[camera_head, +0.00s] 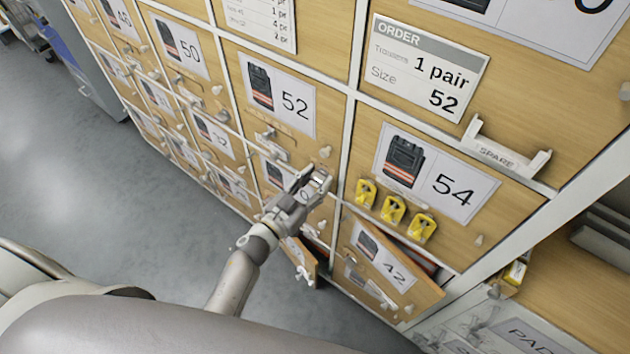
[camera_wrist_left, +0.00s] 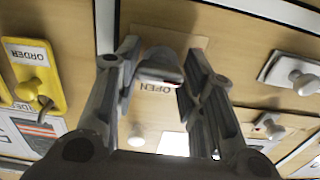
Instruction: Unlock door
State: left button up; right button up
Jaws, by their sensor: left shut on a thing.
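A wall of wooden locker doors fills the head view. Door 52 (camera_head: 287,137) is shut, with a grey latch (camera_head: 265,141) under its label. An order card (camera_head: 425,72) reads trousers, 1 pair, size 52. My left gripper (camera_head: 317,182) is at the door just below door 52, covering part of that door's label (camera_head: 275,172). The word OPEN shows beside the knob. My right gripper is not in view.
Door 42 (camera_head: 385,262) stands ajar at the lower right, and another door (camera_head: 300,258) stands open below my left gripper. Yellow holders (camera_head: 393,210) hang under label 54 (camera_head: 437,180). A SPARE holder (camera_head: 500,152) sticks out. Grey floor (camera_head: 60,150) is clear at left.

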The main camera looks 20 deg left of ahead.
pick_arm(q)
jog(key=m, duration=0.4)
jog(key=m+b, duration=0.1)
jog(key=m, duration=0.2)
jog(key=shift+f+m, duration=0.1)
jog(key=shift+m, duration=0.3)
jog(key=m+b, duration=0.2)
jog(key=m, duration=0.3)
jog(key=m+b, duration=0.1)
jog(key=m, duration=0.3)
jog(key=shift+m, duration=0.3)
